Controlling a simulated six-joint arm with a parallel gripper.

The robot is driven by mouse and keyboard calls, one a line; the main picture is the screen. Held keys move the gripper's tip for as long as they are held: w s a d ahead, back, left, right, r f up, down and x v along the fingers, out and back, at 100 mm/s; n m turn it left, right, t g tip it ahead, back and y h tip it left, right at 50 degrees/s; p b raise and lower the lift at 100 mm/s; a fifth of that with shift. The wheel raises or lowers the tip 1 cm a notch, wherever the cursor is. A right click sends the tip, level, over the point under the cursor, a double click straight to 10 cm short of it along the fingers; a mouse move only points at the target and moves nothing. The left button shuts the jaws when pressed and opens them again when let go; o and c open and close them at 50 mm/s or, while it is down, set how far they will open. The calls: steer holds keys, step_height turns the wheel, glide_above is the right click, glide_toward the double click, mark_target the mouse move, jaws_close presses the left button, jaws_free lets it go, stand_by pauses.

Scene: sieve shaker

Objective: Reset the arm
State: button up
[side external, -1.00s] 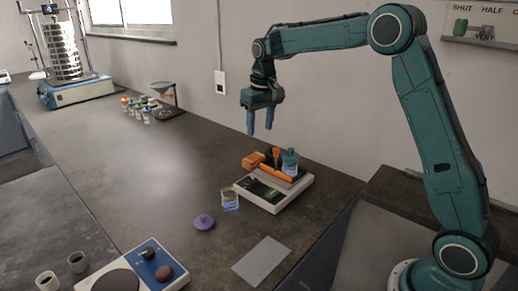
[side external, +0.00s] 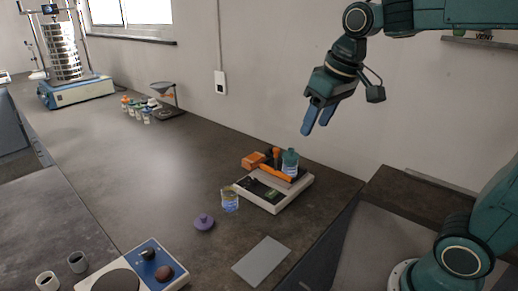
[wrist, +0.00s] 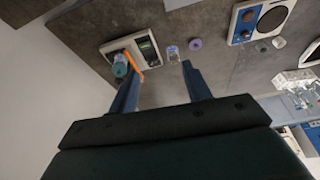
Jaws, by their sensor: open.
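My gripper (side external: 318,120) hangs in the air above the right end of the bench, near the wall. Its two blue fingers are apart and nothing is between them. In the wrist view, my gripper (wrist: 160,88) shows its fingers spread over the bench.
A blue-and-white device (side external: 146,268) stands in front. The middle bench is clear.

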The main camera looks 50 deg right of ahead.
steer(key=s+a+f+t, duration=0.1)
steer(key=s+f, duration=0.1)
steer(key=s, duration=0.4)
steer(key=s+a+f, duration=0.1)
steer(key=s+f, duration=0.1)
steer(key=s, duration=0.5)
steer(key=shift+s+f+n+t, duration=0.25)
steer(key=shift+s+n+t, duration=0.05)
steer(key=shift+n+t, duration=0.1)
stand_by(0.4)
